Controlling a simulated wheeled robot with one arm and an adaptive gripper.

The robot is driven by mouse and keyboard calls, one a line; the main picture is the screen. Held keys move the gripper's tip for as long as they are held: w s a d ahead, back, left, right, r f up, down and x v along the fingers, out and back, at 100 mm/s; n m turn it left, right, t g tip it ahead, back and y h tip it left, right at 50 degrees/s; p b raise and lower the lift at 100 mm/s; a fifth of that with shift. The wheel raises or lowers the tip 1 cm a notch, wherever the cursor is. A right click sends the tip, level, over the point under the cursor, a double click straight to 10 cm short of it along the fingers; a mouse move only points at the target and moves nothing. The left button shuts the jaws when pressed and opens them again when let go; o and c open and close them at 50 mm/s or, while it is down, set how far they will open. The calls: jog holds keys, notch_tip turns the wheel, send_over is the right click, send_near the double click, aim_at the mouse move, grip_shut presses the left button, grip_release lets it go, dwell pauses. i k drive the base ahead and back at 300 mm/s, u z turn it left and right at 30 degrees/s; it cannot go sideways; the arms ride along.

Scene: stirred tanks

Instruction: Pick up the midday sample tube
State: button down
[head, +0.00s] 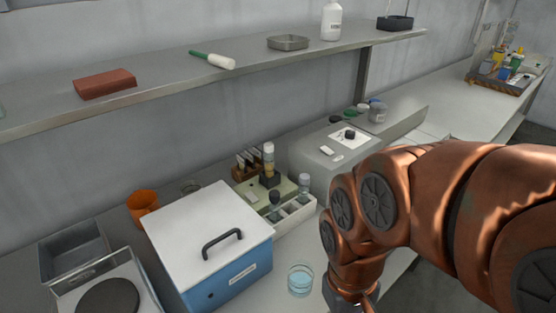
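Several small tubes or vials stand near the middle of the bench, but I cannot read any label, so I cannot tell which is the midday sample tube. A brown rack (237,174) holds several thin tubes. A taller tube with a pale cap (268,153) stands upright at a dark block (269,180). My arm comes in from the right, and the top of my gripper (349,300) shows at the bottom edge, right of these things. Its fingers are cut off by the frame.
A blue box with a white lid (203,236) stands left of the tubes. A glass beaker of blue liquid (300,280) stands near my gripper. A grey box (325,166) is behind right. A shelf (150,89) runs above. An orange cup (142,205) stands left.

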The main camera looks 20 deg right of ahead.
aim_at(269, 159)
jog(key=u, duration=3.55)
jog(key=k, duration=1.7)
jog(key=z, duration=0.45)
